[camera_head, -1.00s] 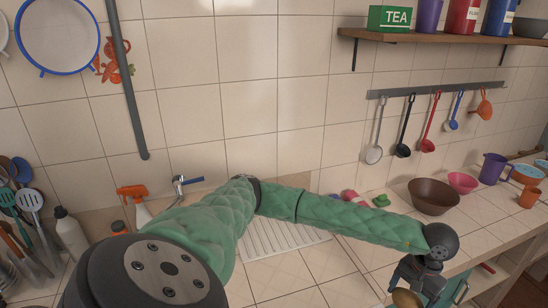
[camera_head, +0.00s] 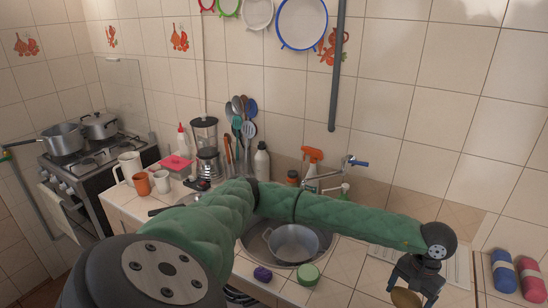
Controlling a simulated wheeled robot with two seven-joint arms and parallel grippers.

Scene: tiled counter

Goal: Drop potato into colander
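My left gripper (camera_head: 408,288) hangs at the lower right, at the end of the green-sleeved arm. It is shut on a brown-yellow potato (camera_head: 405,298), which is partly cut off by the bottom edge of the picture. A grey metal vessel with side handles, which looks like the colander (camera_head: 294,243), stands in the round sink (camera_head: 253,244). My arm passes in front of the sink's far side. The potato is to the right of the colander, apart from it. My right gripper is not in view.
A purple sponge (camera_head: 263,274) and a green round item (camera_head: 309,274) lie at the sink's front edge. The tap (camera_head: 352,162) and an orange spray bottle (camera_head: 313,160) stand behind. Mugs and a blender are left; red and blue rolls (camera_head: 504,271) lie right.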

